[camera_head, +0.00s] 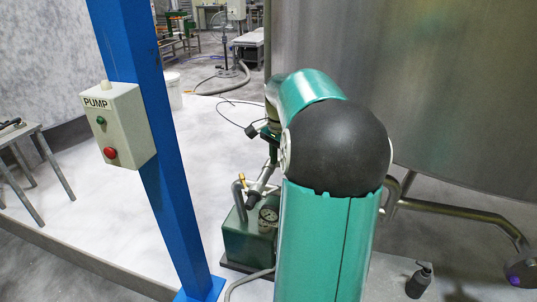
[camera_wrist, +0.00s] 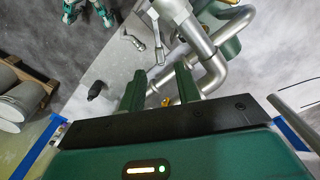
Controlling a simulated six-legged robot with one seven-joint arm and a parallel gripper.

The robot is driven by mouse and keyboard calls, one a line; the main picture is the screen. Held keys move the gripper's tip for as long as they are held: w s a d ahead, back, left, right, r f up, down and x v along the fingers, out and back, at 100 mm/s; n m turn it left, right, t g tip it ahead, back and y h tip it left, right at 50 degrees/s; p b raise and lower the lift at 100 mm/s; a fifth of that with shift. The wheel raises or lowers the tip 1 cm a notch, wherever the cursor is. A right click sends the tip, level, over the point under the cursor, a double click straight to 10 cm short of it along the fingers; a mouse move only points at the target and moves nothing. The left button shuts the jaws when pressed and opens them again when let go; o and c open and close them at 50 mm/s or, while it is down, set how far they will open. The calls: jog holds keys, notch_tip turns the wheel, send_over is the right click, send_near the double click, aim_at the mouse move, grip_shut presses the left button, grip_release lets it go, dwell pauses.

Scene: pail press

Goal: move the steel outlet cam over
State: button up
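My gripper (camera_wrist: 160,76) shows in the wrist view with its two green fingers spread apart and nothing held between them. Ahead of the fingertips, a thin steel lever (camera_wrist: 158,45) hangs from a steel fitting (camera_wrist: 172,9); it looks like the outlet cam, but I cannot be sure. The fingertips appear apart from it. Bent steel pipe (camera_wrist: 213,72) runs just right of the right finger. A small brass part (camera_wrist: 167,102) shows low between the fingers. In the head view my arm hides much of the pump area, and the cam cannot be made out.
A green pump unit (camera_head: 245,240) with a gauge (camera_head: 268,215) stands beside my arm. A steel pipe (camera_head: 455,211) runs right, below the large tank (camera_head: 430,80). A blue post (camera_head: 165,150) carries the PUMP box (camera_head: 120,125).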

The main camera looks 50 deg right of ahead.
jog(key=shift+d+f+m, duration=0.35)
jog(key=shift+d+m, duration=0.05)
jog(key=shift+d, duration=0.25)
jog(key=shift+s+d+f, duration=0.25)
jog(key=shift+s+f, duration=0.1)
jog(key=f, duration=0.7)
jog(key=shift+w+a+f, duration=0.1)
jog(key=shift+w+a, duration=0.05)
jog(key=shift+w, duration=0.05)
jog(key=c, duration=0.5)
jog(key=s+a+m, duration=0.2)
jog(key=m, duration=0.3)
jog(key=s+a+m, duration=0.2)
jog(key=m, duration=0.2)
jog(key=s+a+m, duration=0.1)
jog(key=a+m, duration=0.1)
jog(key=m, duration=0.3)
jog(key=shift+s+m, duration=0.3)
jog(key=shift+s, duration=0.1)
jog(key=shift+c, duration=0.2)
jog(key=o, duration=0.7)
jog(key=shift+a, duration=0.2)
jog(key=shift+o, duration=0.7)
jog(key=shift+d, duration=0.1)
